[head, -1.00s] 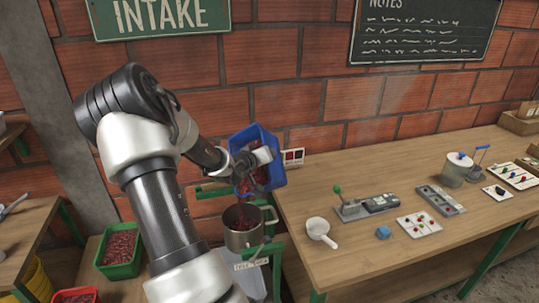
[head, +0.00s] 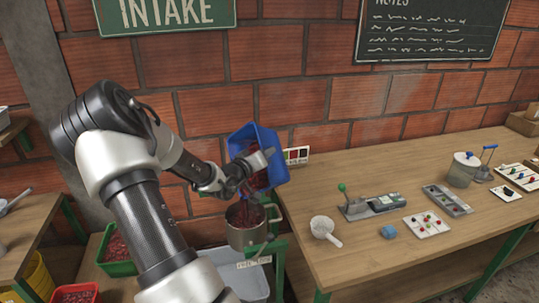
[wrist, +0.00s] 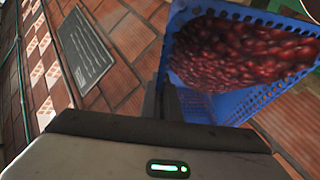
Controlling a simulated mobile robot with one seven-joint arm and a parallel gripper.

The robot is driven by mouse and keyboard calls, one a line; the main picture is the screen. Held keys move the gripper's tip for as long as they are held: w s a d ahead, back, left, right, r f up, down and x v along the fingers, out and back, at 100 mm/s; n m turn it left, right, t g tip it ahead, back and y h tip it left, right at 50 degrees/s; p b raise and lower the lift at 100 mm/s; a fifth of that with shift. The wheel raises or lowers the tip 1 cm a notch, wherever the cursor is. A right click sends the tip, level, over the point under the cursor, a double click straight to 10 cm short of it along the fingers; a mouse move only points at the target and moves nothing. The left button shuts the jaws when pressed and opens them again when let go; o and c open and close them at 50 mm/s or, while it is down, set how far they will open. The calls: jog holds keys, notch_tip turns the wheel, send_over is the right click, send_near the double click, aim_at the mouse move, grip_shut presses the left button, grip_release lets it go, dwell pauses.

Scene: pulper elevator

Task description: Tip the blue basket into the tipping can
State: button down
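The blue basket (head: 245,135) is tilted steeply above the tipping can, its open side facing down and toward me. Red cherries show inside it, and some spill from its lower side toward the can. The wrist view shows the perforated blue basket (wrist: 215,107) close up, with many cherries still inside. My gripper (head: 262,160) is at the basket and appears shut on it; its fingertips are mostly hidden. The tipping can (head: 245,238) is a grey metal pot standing upright below, with red cherries at its mouth.
A green crate (head: 118,268) of cherries is at lower left. A grey bin (head: 240,277) stands below the can. The brick wall is close behind.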

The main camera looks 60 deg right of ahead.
jog(key=shift+r, duration=0.1)
dwell(0.6)
jog(key=shift+w+a+f+n+h+b, duration=0.15)
jog(key=shift+w+a+f+h+b, duration=0.1)
jog(key=shift+a+h+b, duration=0.55)
jog(key=shift+w+a+f+n+h+b, duration=0.1)
jog(key=shift+w+a+n+h+b, duration=0.15)
jog(key=shift+a+b, duration=0.55)
jog(key=shift+d, duration=0.2)
jog(key=shift+b, duration=0.35)
jog(key=shift+f+b, duration=0.2)
jog(key=shift+b, duration=0.55)
jog(key=shift+r, duration=0.1)
jog(key=shift+a+h, duration=0.15)
jog(key=shift+h, duration=0.1)
